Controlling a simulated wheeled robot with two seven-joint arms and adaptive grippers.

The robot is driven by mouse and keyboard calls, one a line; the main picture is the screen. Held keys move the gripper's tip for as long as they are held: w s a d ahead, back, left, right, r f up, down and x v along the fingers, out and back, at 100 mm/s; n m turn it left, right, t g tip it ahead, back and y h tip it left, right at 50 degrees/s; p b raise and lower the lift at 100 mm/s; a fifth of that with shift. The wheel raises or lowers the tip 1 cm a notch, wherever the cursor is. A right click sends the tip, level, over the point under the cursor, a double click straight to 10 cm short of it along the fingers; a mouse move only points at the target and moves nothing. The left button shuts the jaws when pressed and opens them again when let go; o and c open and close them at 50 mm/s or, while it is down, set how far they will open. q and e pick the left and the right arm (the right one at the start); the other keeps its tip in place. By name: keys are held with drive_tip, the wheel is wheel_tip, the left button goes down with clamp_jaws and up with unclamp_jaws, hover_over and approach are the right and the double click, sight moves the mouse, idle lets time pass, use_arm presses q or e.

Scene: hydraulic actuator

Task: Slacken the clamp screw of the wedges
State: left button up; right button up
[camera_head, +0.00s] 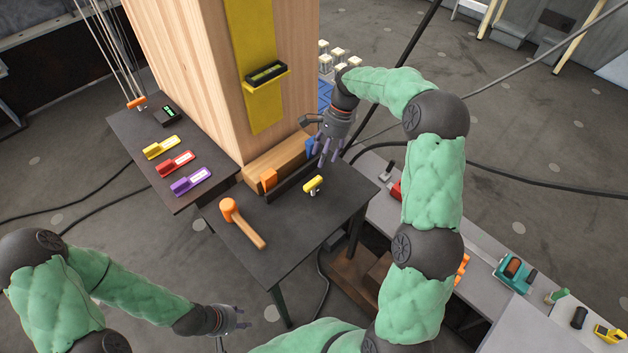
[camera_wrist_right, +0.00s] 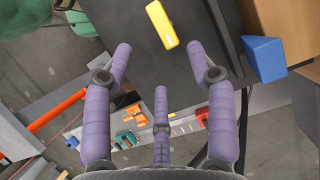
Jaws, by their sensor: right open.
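A yellow handle (camera_head: 313,185), which looks like the clamp screw's grip, stands on the dark table beside a long dark bar. It also shows as a yellow bar (camera_wrist_right: 162,24) at the top of the right wrist view. An orange wedge (camera_head: 268,179) and a blue wedge (camera_head: 310,148) sit by the wooden block; the blue one shows in the wrist view too (camera_wrist_right: 264,58). My right gripper (camera_head: 328,158) is open and empty, above and behind the yellow handle, apart from it. My left gripper (camera_head: 240,320) is open and empty, low in front of the table.
An orange mallet (camera_head: 230,212) lies on the dark table (camera_head: 285,245). A tall wooden column (camera_head: 200,70) rises behind. A side table at left holds yellow, red and purple tagged handles (camera_head: 175,164). A grey bench (camera_head: 480,270) with tools stands at right.

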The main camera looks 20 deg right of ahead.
sight(314, 183)
drive_tip(key=b+x, duration=0.2)
drive_tip(key=x, duration=0.8)
drive_tip(key=shift+s+b, duration=0.1)
drive_tip(key=shift+b, duration=0.3)
drive_tip(key=shift+r, duration=0.1)
clamp_jaws()
